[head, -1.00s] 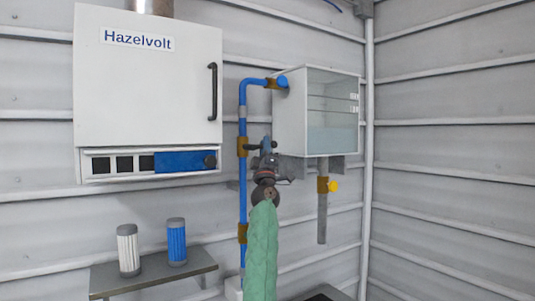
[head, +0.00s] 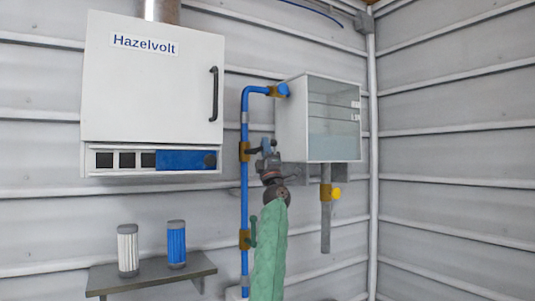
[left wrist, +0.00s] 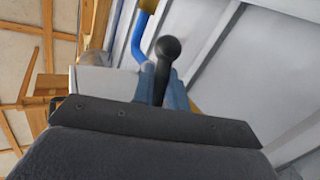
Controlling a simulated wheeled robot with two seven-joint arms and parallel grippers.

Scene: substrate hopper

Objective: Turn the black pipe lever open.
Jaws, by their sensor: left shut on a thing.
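The black pipe lever (head: 254,150) sits at the upper brass valve on the vertical blue pipe (head: 244,195) and sticks out sideways to the right, across the pipe. My left gripper (head: 266,147) is at the lever's outer end, shut on it. In the left wrist view the lever's round black knob (left wrist: 168,47) and dark shaft stand between the blue fingers of my left gripper (left wrist: 162,82). In the head view the gripper hides the lever's end. My right gripper is in neither view.
A glass-fronted tank (head: 333,120) is close on the right, with a yellow-handled valve (head: 335,193) below. A green lever (head: 253,231) is on the lower brass valve beside my sleeve. A white Hazelvolt cabinet (head: 150,95) and a shelf (head: 150,274) with two filters are left.

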